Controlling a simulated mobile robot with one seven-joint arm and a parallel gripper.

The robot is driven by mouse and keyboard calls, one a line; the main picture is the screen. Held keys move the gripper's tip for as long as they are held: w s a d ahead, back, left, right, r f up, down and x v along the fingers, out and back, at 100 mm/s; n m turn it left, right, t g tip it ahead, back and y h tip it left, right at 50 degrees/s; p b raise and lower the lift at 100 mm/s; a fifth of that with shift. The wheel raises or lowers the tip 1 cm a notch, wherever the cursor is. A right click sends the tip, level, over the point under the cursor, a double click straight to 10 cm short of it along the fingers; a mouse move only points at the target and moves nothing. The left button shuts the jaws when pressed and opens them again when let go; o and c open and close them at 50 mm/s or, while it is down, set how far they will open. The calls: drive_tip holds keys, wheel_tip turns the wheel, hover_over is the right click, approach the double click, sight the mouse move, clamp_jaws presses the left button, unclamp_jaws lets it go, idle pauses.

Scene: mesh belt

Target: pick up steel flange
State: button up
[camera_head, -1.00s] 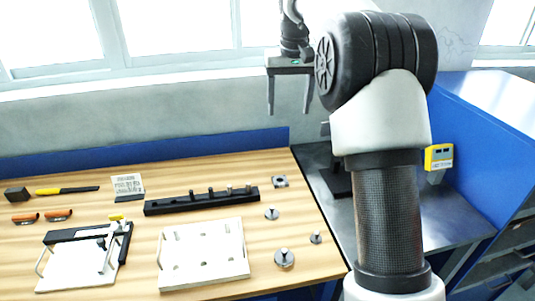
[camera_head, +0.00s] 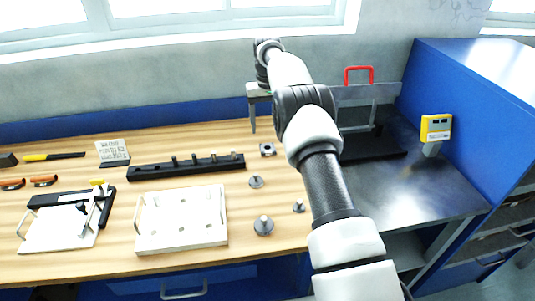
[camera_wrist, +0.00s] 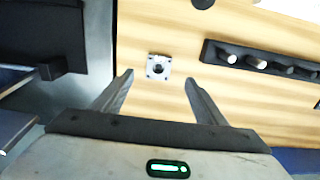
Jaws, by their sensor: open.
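The steel flange (camera_head: 267,149) is a small square grey plate with a dark round centre, lying flat on the wooden bench top near its right part. In the wrist view the flange (camera_wrist: 158,67) shows corner holes and lies between and just beyond the fingertips. My gripper (camera_wrist: 159,78) is open and empty, with its fingers pointing down above the bench, apart from the flange. In the head view one finger shows above and slightly left of the flange; the other is mostly hidden behind my arm.
A black rail (camera_head: 187,167) with several pegs lies left of the flange. Round knobbed metal pieces (camera_head: 263,226) stand in front of it. A white plate fixture (camera_head: 182,222) is at front. A dark stand with a red handle (camera_head: 358,75) is to the right.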

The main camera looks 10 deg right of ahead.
sight(268, 144)
drive_tip(key=f, duration=0.9)
drive_tip(key=shift+w+d+f+p, duration=0.1)
drive_tip(key=shift+w+f+p, duration=0.05)
drive_tip(key=shift+w+p, duration=0.15)
drive_tip(key=c, duration=1.4)
